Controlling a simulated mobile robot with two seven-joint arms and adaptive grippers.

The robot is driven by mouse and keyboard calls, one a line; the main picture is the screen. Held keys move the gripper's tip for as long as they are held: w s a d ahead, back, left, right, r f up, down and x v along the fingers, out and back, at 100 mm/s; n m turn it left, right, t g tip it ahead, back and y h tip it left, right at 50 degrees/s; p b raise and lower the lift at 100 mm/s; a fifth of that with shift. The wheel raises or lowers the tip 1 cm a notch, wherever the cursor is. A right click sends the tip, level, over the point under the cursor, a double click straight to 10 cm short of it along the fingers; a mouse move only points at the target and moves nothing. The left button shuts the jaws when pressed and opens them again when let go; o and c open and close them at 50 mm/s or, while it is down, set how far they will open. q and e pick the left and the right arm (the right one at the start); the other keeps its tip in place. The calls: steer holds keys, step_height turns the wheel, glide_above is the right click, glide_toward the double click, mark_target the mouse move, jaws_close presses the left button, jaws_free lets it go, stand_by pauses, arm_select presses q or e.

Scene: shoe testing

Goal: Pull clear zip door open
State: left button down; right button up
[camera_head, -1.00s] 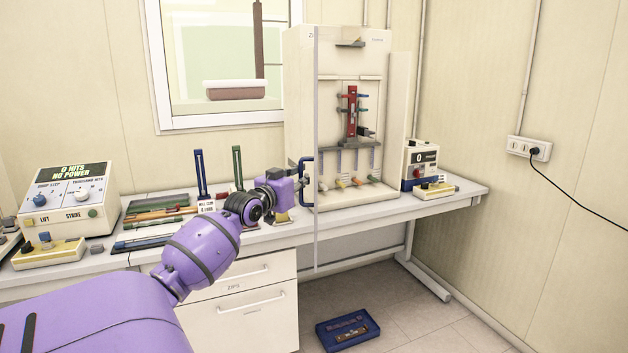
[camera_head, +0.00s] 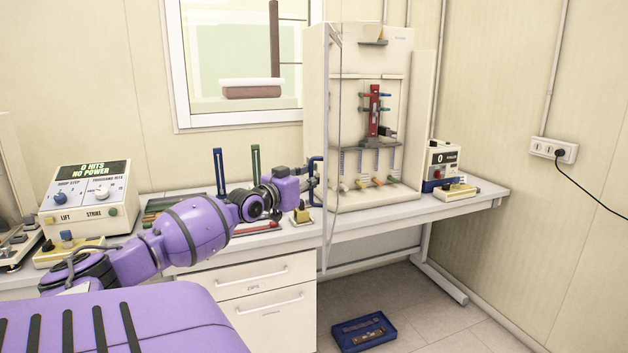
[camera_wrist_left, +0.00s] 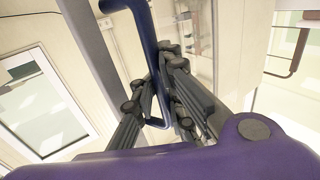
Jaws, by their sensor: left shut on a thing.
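The clear zip door (camera_head: 331,120) belongs to the tall cream test cabinet (camera_head: 315,95). It stands swung outward, seen almost edge-on, with its lower edge reaching down in front of the bench. Its blue bar handle (camera_head: 317,192) is on the left of the door. My left gripper (camera_head: 311,183) is at this handle, shut on it. In the left wrist view the handle (camera_wrist_left: 147,40) runs between the dark fingers of my left gripper (camera_wrist_left: 166,62). The fingertips are small and partly hidden in the head view. My right gripper is not in view.
Inside the cabinet are a red clamp stand (camera_head: 374,112) and several coloured pegs. A counter box (camera_head: 443,160) stands to the right on the bench (camera_head: 400,214). A blue tray (camera_head: 363,331) lies on the floor (camera_head: 425,305). A control box (camera_head: 90,195) stands at the left.

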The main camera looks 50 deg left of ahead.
arm_select(q)
steer(key=shift+d+f, duration=0.1)
steer(key=shift+f, duration=0.55)
steer(key=c, duration=2.1)
jaws_free()
steer(key=shift+s, duration=0.1)
steer(key=shift+o, duration=1.4)
steer(key=shift+s+d+r, duration=0.1)
steer(key=shift+s+r, duration=0.15)
steer(key=shift+r, duration=0.15)
steer(key=shift+w+r, duration=0.1)
steer(key=shift+w, duration=0.05)
steer(key=v, duration=1.2)
